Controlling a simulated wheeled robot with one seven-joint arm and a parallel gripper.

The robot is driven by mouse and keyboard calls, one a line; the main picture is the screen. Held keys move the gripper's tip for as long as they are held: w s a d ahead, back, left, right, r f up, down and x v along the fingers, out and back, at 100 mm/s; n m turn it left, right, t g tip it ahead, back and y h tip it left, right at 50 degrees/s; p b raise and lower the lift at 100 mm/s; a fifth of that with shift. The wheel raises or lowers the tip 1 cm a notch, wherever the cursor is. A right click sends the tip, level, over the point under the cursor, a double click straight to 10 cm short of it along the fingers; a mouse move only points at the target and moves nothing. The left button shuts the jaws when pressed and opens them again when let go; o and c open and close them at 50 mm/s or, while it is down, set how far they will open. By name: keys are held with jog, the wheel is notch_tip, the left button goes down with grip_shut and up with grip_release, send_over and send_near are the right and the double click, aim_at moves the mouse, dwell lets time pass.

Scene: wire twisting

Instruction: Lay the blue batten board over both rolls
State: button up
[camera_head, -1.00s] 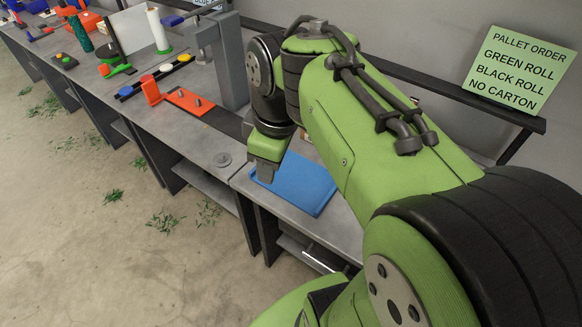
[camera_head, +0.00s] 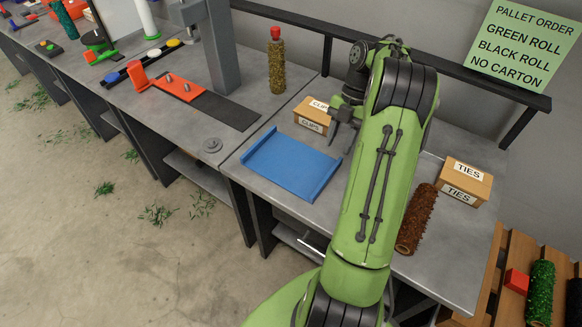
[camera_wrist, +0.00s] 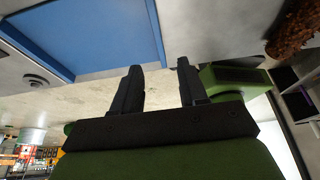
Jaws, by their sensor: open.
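The blue batten board (camera_head: 290,165) lies flat on the grey bench, with raised strips along two opposite edges. It also shows at the upper left of the wrist view (camera_wrist: 90,35). My gripper (camera_head: 338,130) is above the bench beyond the board's right side, by the CLIPS carton. In the wrist view its two dark fingers (camera_wrist: 160,75) are apart with nothing between them. The green roll (camera_head: 541,290) is on the wooden pallet at the lower right. A black roll (camera_head: 574,300) beside it is cut off by the picture edge.
A red cube (camera_head: 517,281) sits on the wooden pallet (camera_head: 492,275) left of the green roll. A brown rough roll (camera_head: 416,218) and a TIES carton (camera_head: 465,184) are right of my arm. The CLIPS carton (camera_head: 311,121) stands behind the board. A green order sign (camera_head: 520,48) hangs behind.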

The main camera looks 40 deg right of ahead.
aim_at(325, 179)
jog(key=b+x, duration=0.4)
jog(key=x, duration=0.7)
jog(key=shift+a, duration=0.2)
grip_shut()
jog(key=shift+r, duration=0.1)
